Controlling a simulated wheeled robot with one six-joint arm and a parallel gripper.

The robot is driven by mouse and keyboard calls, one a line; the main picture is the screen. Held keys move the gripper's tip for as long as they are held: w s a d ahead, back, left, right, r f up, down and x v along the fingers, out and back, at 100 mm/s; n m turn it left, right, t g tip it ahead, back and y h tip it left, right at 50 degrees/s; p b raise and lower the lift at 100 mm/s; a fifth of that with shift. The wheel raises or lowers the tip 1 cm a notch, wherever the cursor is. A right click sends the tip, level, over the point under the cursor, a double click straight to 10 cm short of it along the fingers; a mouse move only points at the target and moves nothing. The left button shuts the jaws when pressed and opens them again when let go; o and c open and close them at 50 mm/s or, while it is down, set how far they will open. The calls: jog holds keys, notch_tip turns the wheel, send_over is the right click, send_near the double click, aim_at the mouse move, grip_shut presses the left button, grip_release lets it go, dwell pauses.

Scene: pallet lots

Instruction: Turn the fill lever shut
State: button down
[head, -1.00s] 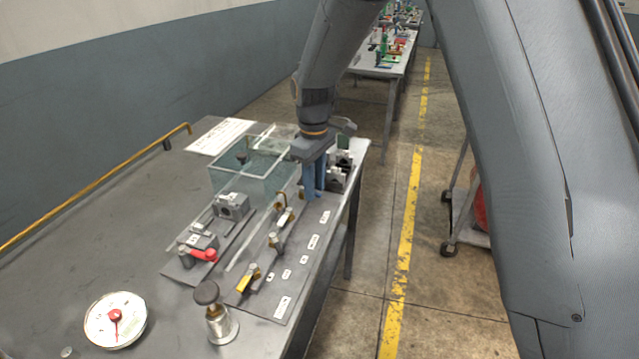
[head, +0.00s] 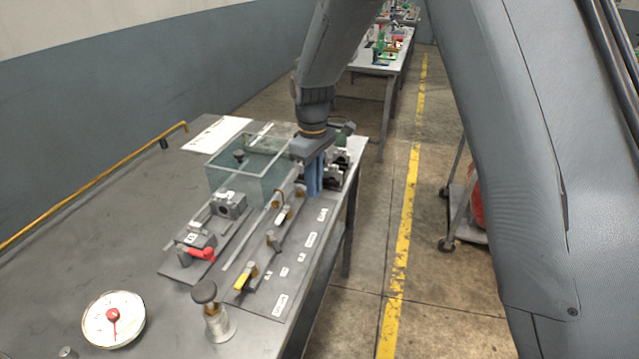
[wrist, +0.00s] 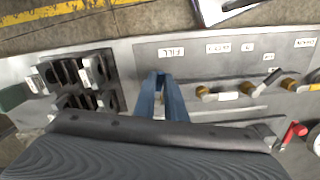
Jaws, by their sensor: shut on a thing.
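My gripper (head: 314,190) points down at the far end of the grey valve panel (head: 290,272), its blue fingers close together. In the wrist view the fingers (wrist: 161,100) stand just beside the label reading FILL (wrist: 171,52). They are shut on the fill lever, which is mostly hidden by the fingers and gripper body, so its angle cannot be told. Other small valves stand along the panel, among them one with a white handle (head: 284,215) and one with a yellow handle (head: 245,277).
A clear tank (head: 225,180) stands left of my gripper. Dark slotted blocks (wrist: 78,75) sit close beside the fingers. A red lever (head: 203,253), a knobbed metal cylinder (head: 217,322) and a dial gauge (head: 113,319) are nearer. The table's left side is mostly bare.

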jog(key=a+m, duration=0.1)
jog(key=m, duration=0.1)
jog(key=s+m+p, duration=0.1)
jog(key=shift+a+r+m, duration=0.1)
jog(key=shift+a+m, duration=0.3)
jog(key=m, duration=0.1)
jog(key=a+m, duration=0.1)
jog(key=m, duration=0.1)
jog(key=shift+s+m+p, duration=0.2)
jog(key=shift+m+p, duration=0.1)
jog(key=shift+p, duration=0.1)
jog(key=m, duration=0.1)
jog(key=a+m, duration=0.1)
jog(key=m, duration=0.2)
jog(key=shift+s+a+p, duration=0.1)
jog(key=shift+a+p, duration=0.15)
jog(key=shift+p, duration=0.1)
jog(key=shift+a+m, duration=0.25)
jog(key=shift+m, duration=0.65)
jog(key=shift+a+m, duration=0.2)
jog(key=shift+m, duration=0.7)
jog(key=c, duration=1.8)
grip_release()
jog(key=shift+d, duration=0.1)
